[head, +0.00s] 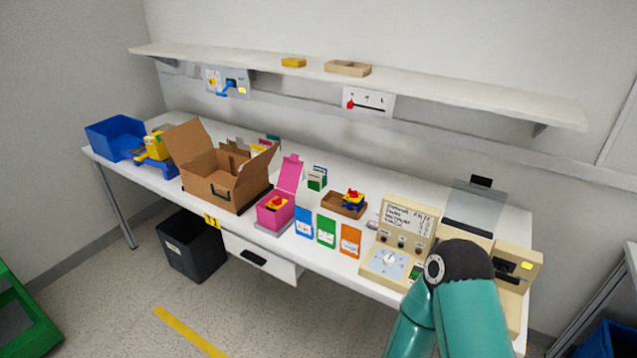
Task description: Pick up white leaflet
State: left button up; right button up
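I cannot pick out a plainly white leaflet. A blue leaflet (304,224), a green leaflet (326,231) and an orange leaflet (349,240), each with a white patch, stand in a row at the table's front edge. Several pale and coloured cards (262,144) show partly behind the open cardboard box (212,184), too small to tell apart. A teal arm of mine rises from the bottom right, in front of the beige control panel, and hides part of it. Neither of my grippers shows in the head view.
A pink open box (275,212), a brown tray (335,209) with a red, yellow and blue item, and a beige panel with a dial (389,262) fill the table (110,160). A blue bin (112,138) stands far left. A shelf (440,92) runs above. A black bin (190,250) stands below.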

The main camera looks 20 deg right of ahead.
aim_at(313, 177)
jog(key=u, duration=0.05)
jog(key=i, duration=1)
jog(key=z, duration=0.05)
